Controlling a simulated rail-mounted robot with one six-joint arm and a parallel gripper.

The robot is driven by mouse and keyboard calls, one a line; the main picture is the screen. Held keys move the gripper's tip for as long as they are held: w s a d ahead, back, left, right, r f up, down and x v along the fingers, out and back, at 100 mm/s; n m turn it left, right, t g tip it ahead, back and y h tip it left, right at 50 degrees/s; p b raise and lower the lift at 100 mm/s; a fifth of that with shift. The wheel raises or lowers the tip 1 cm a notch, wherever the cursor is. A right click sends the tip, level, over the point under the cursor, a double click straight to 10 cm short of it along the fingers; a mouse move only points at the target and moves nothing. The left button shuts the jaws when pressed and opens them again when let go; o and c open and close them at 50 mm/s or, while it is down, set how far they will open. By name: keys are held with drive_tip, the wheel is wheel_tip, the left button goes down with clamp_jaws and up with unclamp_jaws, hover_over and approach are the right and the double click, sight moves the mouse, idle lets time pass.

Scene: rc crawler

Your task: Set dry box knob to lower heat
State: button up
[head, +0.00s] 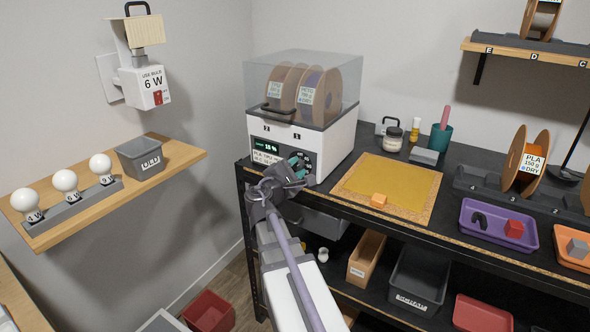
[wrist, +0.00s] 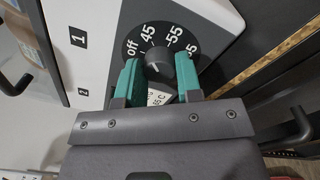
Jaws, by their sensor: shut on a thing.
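The dry box (head: 335,138) is a white case with a clear lid, standing at the left end of the dark bench. Its front has a small green-lit display (head: 265,147) and a black round dial. In the wrist view the dial (wrist: 201,37) shows off, 45 and 55 marks around a dark grey knob (wrist: 158,58). My gripper (wrist: 158,80) has its teal fingers on either side of the knob and is shut on it. In the head view my gripper (head: 297,167) covers the knob. I cannot tell the pointer's exact setting.
Spools (head: 318,95) stand inside the dry box. A shelf with bulbs (head: 190,153) is on the left wall. Bins sit under the bench.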

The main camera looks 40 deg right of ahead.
drive_tip(key=m, duration=0.4)
drive_tip(key=shift+m, duration=0.4)
drive_tip(key=m, duration=0.4)
drive_tip(key=shift+m, duration=0.3)
drive_tip(key=o, duration=0.9)
drive_tip(key=shift+o, duration=0.2)
drive_tip(key=shift+a, duration=0.1)
drive_tip(key=v, duration=1)
drive_tip(key=shift+a+f+b, duration=0.2)
drive_tip(key=shift+a+b, duration=0.15)
drive_tip(key=shift+b, duration=0.05)
